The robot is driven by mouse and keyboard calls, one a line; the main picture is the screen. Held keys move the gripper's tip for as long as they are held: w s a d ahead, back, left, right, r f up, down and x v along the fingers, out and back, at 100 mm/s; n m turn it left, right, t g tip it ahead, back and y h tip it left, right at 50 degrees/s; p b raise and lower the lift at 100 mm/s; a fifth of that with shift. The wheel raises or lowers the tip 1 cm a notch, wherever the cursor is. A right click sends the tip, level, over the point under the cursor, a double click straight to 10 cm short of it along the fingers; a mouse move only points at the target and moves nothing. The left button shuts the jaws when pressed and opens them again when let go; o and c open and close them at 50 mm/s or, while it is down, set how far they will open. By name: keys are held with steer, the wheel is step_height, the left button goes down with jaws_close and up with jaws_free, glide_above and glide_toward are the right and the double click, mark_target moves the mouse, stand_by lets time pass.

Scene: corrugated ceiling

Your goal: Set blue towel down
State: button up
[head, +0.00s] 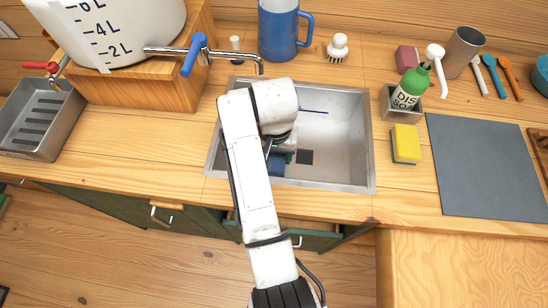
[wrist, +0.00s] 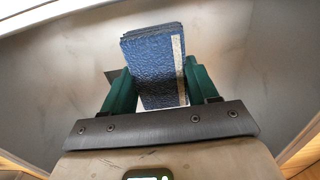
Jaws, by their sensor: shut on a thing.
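The blue towel (wrist: 152,62) is a folded, textured blue block with a pale stripe along its right side in the wrist view. My gripper (wrist: 158,84) has its two green fingers closed on either side of it and holds it. In the head view, a small part of the blue towel (head: 277,166) shows beside my gripper (head: 279,150), inside the sink (head: 345,130). My arm hides most of the gripper there. I cannot tell whether the towel touches the sink bottom.
A water container (head: 120,30) with a blue-handled tap stands at the upper left. A blue mug (head: 278,30), a brush (head: 337,47), a green soap bottle (head: 408,90) and a yellow sponge (head: 405,143) surround the sink. A grey mat (head: 490,165) lies bare at right.

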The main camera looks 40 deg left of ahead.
mark_target(275, 163)
steer(key=shift+f, duration=2.3)
steer(key=o, duration=1.4)
steer(key=shift+f, duration=0.1)
step_height(275, 163, up, 12)
steer(key=shift+r, duration=0.15)
